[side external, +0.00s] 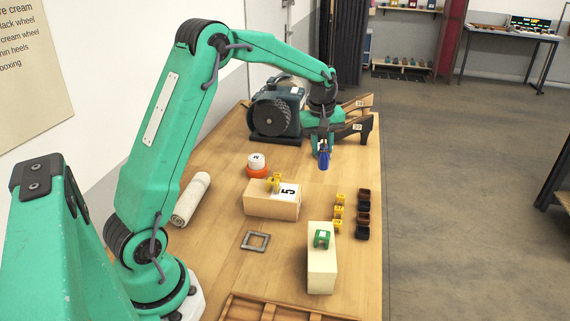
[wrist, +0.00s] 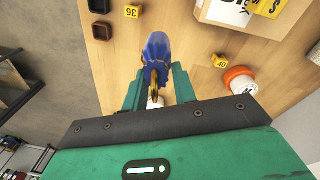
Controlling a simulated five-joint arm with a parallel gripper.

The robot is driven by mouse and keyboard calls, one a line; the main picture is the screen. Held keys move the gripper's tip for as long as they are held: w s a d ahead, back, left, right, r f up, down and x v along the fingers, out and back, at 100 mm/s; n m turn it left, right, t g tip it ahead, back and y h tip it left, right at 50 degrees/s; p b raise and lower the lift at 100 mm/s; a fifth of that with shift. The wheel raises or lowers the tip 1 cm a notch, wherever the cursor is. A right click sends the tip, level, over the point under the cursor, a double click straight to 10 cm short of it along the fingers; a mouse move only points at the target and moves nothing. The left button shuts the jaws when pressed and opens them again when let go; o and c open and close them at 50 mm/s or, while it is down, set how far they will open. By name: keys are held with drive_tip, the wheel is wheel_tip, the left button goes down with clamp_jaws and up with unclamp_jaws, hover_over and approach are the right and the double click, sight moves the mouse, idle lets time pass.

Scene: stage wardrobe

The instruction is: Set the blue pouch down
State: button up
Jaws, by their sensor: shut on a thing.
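The blue pouch (side external: 323,161) hangs from my gripper (side external: 322,146) near the far right part of the wooden table in the side external view. In the wrist view the pouch (wrist: 157,52) is dark blue with a gold-coloured band near my gripper (wrist: 154,84). The jaws are shut on the pouch by its gold-banded end. The pouch appears to be above the tabletop; the exact gap cannot be told.
A cream box (side external: 270,206) marked 5 carries yellow pieces. Another cream block (side external: 321,275) bears a green piece. Yellow pieces (side external: 338,212) and dark cups (side external: 362,215) stand at the right edge. A dark machine (side external: 276,112) stands behind. The table between pouch and yellow pieces is bare.

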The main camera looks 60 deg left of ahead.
drive_tip(key=s+a+n, duration=0.2)
drive_tip(key=s+a, duration=0.2)
drive_tip(key=a, duration=0.5)
drive_tip(key=s+a+n, duration=0.1)
drive_tip(key=s+a, duration=0.3)
drive_tip(key=a, duration=0.5)
drive_tip(key=s+a+n, duration=0.2)
drive_tip(key=s+a, duration=0.3)
drive_tip(key=a, duration=0.4)
drive_tip(key=shift+g+y, duration=0.3)
drive_tip(key=shift+s+a+f, duration=0.8)
drive_tip(key=shift+a+f, duration=0.85)
drive_tip(key=shift+f, duration=0.15)
drive_tip(key=shift+s+a+f, duration=0.8)
drive_tip(key=shift+a+f, duration=0.9)
drive_tip(key=shift+f, duration=0.1)
drive_tip(key=shift+s+a+f, duration=0.8)
drive_tip(key=shift+a+f, duration=0.85)
drive_tip(key=shift+f, duration=0.15)
drive_tip(key=shift+f, duration=0.15)
drive_tip(key=o, duration=1)
drive_tip(key=shift+c, duration=0.2)
